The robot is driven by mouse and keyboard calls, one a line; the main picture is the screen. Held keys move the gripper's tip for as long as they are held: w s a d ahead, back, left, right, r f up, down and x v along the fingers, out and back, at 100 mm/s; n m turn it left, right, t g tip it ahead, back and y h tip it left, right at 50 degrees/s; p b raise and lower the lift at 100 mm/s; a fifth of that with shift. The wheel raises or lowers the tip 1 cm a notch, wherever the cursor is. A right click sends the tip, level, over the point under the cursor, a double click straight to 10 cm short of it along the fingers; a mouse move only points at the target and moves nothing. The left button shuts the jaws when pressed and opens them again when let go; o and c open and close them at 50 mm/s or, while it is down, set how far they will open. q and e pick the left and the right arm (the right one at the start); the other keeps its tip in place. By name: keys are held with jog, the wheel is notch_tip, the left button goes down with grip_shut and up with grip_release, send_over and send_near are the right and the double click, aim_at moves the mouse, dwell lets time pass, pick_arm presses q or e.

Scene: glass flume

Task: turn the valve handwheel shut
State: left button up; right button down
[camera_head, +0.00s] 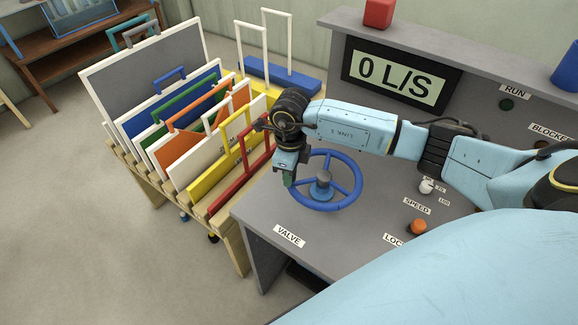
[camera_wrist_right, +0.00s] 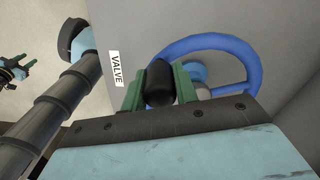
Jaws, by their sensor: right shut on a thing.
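The blue valve handwheel (camera_head: 345,158) lies on the sloped grey console top, with a blue hub in its middle. It also shows in the right wrist view (camera_wrist_right: 207,42). My right gripper (camera_head: 289,179) reaches down at the wheel's left rim. In the right wrist view its green fingers (camera_wrist_right: 160,88) are shut on a black knob (camera_wrist_right: 160,80) at the wheel's rim. The arm hides part of the rim in the head view. My left gripper (camera_wrist_right: 22,66) shows small at the left of the right wrist view, its green fingers apart and empty.
The display (camera_head: 400,75) reads 0 L/S. An orange knob (camera_head: 418,227) and a white speed knob (camera_head: 426,186) sit right of the wheel. A wooden rack (camera_head: 232,240) of coloured panels stands left of the console. A red block (camera_head: 378,14) sits on top.

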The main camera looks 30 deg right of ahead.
aim_at(306, 200)
jog(key=s+n+b, duration=0.1)
jog(key=s+n, duration=0.2)
jog(key=shift+a+n+b, duration=0.15)
jog(key=shift+n+b, duration=0.25)
jog(key=shift+s+n+b, duration=0.7)
jog(key=shift+s+n, duration=0.2)
jog(key=shift+n, duration=0.2)
jog(key=shift+s+d+n+b, duration=0.3)
jog(key=shift+s+n+b, duration=0.45)
jog(key=shift+n, duration=0.25)
jog(key=c, duration=1.1)
grip_release()
jog(key=shift+s, duration=0.1)
notch_tip(306, 200, up, 14)
jog(key=shift+f+b, duration=0.25)
jog(key=shift+b, duration=0.15)
